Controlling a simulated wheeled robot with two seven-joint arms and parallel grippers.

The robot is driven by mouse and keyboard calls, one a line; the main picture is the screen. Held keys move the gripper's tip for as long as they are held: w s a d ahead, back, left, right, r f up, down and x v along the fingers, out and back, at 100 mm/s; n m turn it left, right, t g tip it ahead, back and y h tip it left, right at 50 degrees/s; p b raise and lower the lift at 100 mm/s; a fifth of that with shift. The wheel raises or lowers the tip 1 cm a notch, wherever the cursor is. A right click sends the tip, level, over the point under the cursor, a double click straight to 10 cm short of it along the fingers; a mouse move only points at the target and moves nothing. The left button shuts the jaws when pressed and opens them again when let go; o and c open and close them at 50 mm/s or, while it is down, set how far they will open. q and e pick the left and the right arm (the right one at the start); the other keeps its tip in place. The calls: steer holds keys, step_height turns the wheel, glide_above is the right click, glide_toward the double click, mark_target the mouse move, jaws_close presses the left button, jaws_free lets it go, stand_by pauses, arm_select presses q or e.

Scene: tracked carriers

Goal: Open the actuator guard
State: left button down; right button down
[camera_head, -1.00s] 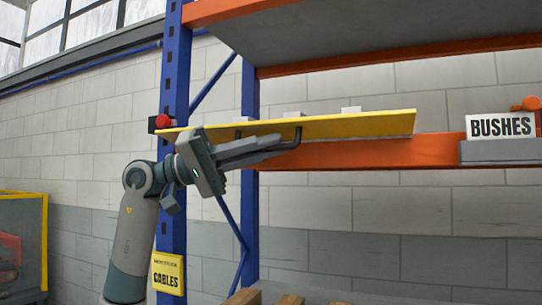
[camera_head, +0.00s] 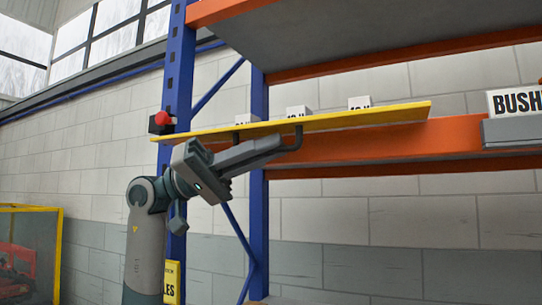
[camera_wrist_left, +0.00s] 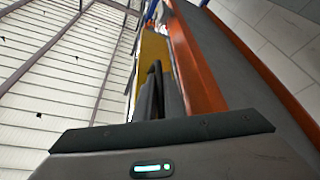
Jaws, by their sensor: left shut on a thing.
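The actuator guard is a long yellow panel (camera_head: 370,117) in front of the orange shelf beam, seen nearly edge-on in the head view. A dark bar handle (camera_head: 299,137) stands off its near side. My left gripper (camera_head: 278,144) reaches up from the left and is shut on this handle, just below the panel. The fingers hide part of the handle. In the left wrist view, the yellow panel (camera_wrist_left: 153,48) lies beyond the dark fingers (camera_wrist_left: 158,98). My right gripper is not in view.
A red knob on a black box (camera_head: 162,120) sits on the blue upright (camera_head: 178,80). Several small white labelled blocks (camera_head: 299,112) show above the panel. An orange beam (camera_head: 400,143) runs behind it. A BUSHES sign (camera_head: 515,101) is at right; a yellow-framed cage (camera_head: 30,250) is lower left.

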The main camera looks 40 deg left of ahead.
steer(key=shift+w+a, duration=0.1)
arm_select(q)
steer(key=c, duration=2.1)
jaws_free()
steer(key=shift+s+a, duration=0.1)
